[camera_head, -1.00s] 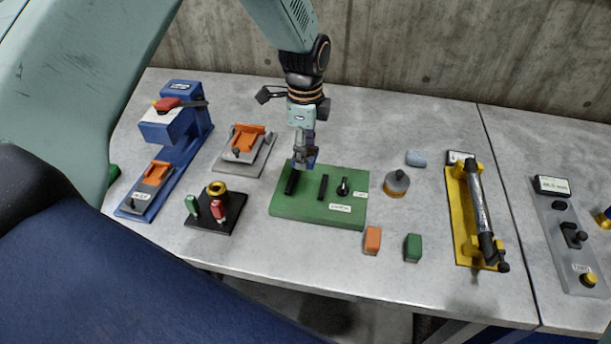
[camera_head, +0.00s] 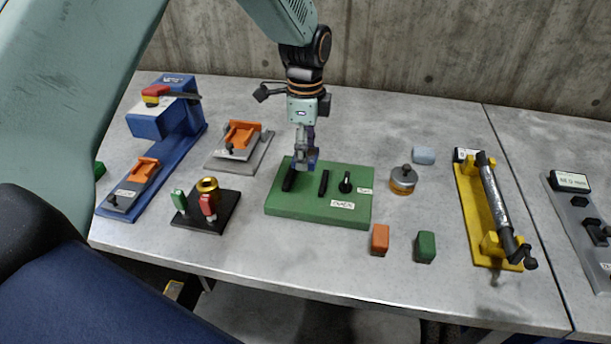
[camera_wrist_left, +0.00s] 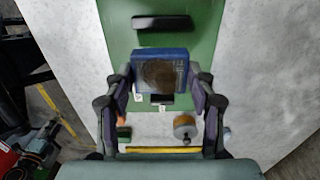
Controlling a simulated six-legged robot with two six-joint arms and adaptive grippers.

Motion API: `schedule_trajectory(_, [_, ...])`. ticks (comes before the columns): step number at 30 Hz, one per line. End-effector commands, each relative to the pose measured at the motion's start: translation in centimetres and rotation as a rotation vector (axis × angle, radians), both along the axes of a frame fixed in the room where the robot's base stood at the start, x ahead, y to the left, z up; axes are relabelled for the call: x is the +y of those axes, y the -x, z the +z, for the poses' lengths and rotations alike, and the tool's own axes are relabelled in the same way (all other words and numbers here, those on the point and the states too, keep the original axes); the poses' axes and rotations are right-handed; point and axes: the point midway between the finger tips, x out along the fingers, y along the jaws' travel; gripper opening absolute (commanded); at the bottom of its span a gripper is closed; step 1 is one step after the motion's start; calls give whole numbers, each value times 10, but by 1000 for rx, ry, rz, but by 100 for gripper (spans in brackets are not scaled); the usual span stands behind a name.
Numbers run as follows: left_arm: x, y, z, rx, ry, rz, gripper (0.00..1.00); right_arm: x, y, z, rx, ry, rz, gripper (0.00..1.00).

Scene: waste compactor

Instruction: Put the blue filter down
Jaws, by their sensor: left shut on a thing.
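My left gripper (camera_head: 306,160) points down over the back left part of the green board (camera_head: 290,207). It is shut on the blue filter (camera_wrist_left: 160,55), a square blue block with a round brownish middle, in the left wrist view. The two fingers (camera_wrist_left: 161,94) grip its opposite sides. In the head view the filter is small and mostly lost among the fingers. The board bears black upright pieces (camera_head: 324,184), a black knob (camera_head: 345,183) and white labels. I cannot tell whether the filter touches the board. My right gripper is not in view.
An orange block (camera_head: 380,239) and a green block (camera_head: 425,248) lie in front right of the board. A round grey and amber piece (camera_head: 403,180) stands right of it. A black stand (camera_head: 205,222) is left, a yellow fixture (camera_head: 472,205) farther right.

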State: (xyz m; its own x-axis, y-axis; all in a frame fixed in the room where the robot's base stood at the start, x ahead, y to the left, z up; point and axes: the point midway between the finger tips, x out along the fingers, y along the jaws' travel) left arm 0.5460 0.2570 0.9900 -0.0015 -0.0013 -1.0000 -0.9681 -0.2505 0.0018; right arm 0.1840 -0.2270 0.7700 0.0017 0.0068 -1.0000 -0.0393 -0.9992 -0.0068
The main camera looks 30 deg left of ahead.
Motion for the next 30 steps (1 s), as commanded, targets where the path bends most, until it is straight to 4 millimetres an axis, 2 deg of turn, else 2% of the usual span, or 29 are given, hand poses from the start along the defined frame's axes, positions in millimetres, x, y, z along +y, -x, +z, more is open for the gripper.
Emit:
schedule_trajectory(3, [0,0,-18,1,0,0,18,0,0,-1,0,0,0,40])
schedule_trajectory(8, [0,-1,-28,-2,0,0,18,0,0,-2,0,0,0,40])
schedule_trajectory(16, [0,0,-61,0,0,0,18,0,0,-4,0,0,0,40])
schedule_trajectory(27, [0,-1,-65,-2,-1,0,18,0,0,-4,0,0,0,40])
schedule_trajectory(28, [0,-1,-65,-2,-1,0,57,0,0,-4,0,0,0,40])
schedule_trajectory(30, [0,-1,-64,-2,-1,0,63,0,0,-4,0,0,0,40])
